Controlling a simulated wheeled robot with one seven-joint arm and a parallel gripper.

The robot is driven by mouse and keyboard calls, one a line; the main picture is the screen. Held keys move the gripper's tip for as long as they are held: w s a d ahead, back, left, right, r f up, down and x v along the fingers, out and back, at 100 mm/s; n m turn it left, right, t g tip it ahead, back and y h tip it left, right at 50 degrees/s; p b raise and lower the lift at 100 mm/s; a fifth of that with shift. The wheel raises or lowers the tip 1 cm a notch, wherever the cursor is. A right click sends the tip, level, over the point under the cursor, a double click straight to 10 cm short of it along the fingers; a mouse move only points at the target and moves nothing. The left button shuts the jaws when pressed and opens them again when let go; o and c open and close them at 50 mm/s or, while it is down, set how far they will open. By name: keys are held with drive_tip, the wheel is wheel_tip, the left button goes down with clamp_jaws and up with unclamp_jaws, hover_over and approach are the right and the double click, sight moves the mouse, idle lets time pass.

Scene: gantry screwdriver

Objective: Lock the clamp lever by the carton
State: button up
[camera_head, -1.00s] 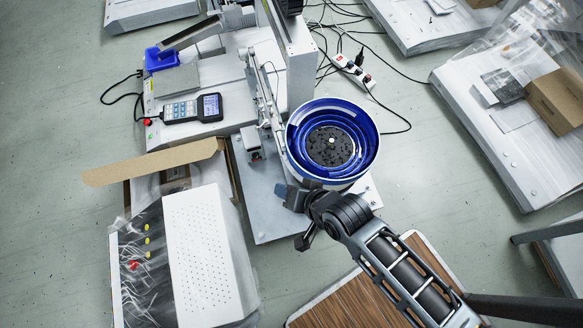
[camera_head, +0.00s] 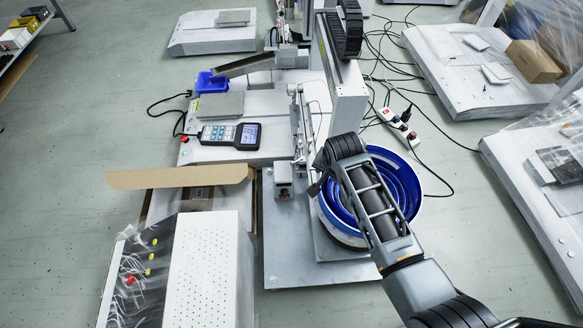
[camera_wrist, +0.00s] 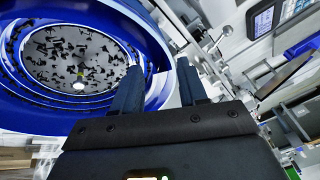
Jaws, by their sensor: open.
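In the head view an open cardboard carton (camera_head: 180,178) stands left of the grey base plate, with a white perforated box in front of it. A small grey block-like fixture (camera_head: 284,180) stands on the plate beside the carton; I cannot make out a clamp lever or its position. My gripper (camera_head: 320,178) is right of this fixture, at the left rim of the blue bowl, partly hidden by my wrist. In the wrist view my gripper (camera_wrist: 160,80) is open, its two dark fingers apart with nothing between them.
The blue bowl feeder (camera_head: 405,185) with dark small parts stands under my arm; it fills the upper left of the wrist view (camera_wrist: 70,95). A white machine column (camera_head: 345,95) rises behind. A handheld controller (camera_head: 230,135) lies on the white bench. Cables cross the floor.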

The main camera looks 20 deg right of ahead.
drive_tip(key=shift+m+g, duration=0.6)
drive_tip(key=shift+g, duration=0.3)
drive_tip(key=w+b, duration=0.1)
drive_tip(key=w, duration=0.2)
drive_tip(key=w+a+b, duration=0.1)
drive_tip(key=w+b, duration=0.1)
drive_tip(key=w, duration=0.1)
drive_tip(key=shift+w+a+r, duration=0.1)
drive_tip(key=shift+w, duration=0.1)
drive_tip(key=r+g+y+b, duration=0.1)
drive_tip(key=g+b, duration=0.1)
drive_tip(key=b, duration=0.3)
hover_over(292, 162)
drive_tip(key=shift+s+d+r+m, duration=0.1)
drive_tip(key=shift+d+r+m, duration=0.1)
drive_tip(key=shift+d+m, duration=0.2)
drive_tip(key=shift+a+r, duration=0.1)
drive_tip(key=shift+a, duration=0.15)
wheel_tip(292, 162, down, 8)
drive_tip(key=b, duration=0.4)
drive_tip(key=shift+a+r, duration=0.1)
drive_tip(key=shift+r, duration=0.15)
clamp_jaws()
